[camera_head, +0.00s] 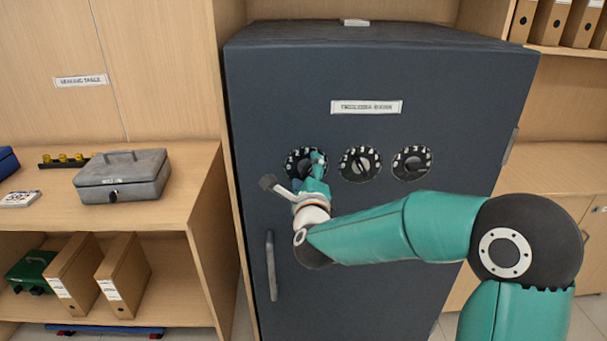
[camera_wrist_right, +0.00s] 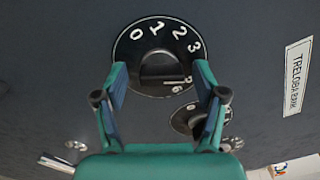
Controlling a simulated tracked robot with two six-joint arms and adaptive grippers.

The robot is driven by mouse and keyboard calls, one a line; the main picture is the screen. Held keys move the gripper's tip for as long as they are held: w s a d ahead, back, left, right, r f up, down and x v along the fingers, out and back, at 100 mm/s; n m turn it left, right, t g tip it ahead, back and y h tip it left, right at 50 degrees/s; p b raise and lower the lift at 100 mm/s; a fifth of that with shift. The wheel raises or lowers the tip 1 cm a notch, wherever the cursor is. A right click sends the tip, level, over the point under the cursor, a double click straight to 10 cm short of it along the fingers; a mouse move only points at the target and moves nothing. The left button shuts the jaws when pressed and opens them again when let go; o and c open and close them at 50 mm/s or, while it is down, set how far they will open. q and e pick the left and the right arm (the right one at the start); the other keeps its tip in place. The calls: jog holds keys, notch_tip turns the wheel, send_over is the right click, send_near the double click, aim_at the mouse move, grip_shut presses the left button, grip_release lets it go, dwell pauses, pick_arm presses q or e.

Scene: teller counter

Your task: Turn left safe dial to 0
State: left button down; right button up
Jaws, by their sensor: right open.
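The left safe dial (camera_head: 293,160) is a black round dial with white numerals on the dark safe door, partly hidden by my right gripper (camera_head: 316,168). In the right wrist view the dial (camera_wrist_right: 130,52) shows the numerals 0, 1, 2 and 3 along its upper edge, with a dark central knob (camera_wrist_right: 160,66). The lower part of its scale is hard to read, and I cannot tell which number the knob points at. My right gripper (camera_wrist_right: 160,82) is open, its two fingers on either side of the knob in that view. Contact cannot be made out. My left gripper is not in view.
The middle dial (camera_head: 359,164) and right dial (camera_head: 412,163) sit close beside the left one. The safe handle (camera_head: 271,266) is below. A grey cash box (camera_head: 122,178) stands on the left shelf. The door area at lower right is partly covered by my right arm.

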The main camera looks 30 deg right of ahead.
jog(key=shift+c, duration=0.2)
jog(key=c, duration=1.1)
jog(key=shift+a, duration=0.35)
jog(key=shift+s+d, duration=0.1)
jog(key=shift+d, duration=0.05)
jog(key=shift+n, duration=0.3)
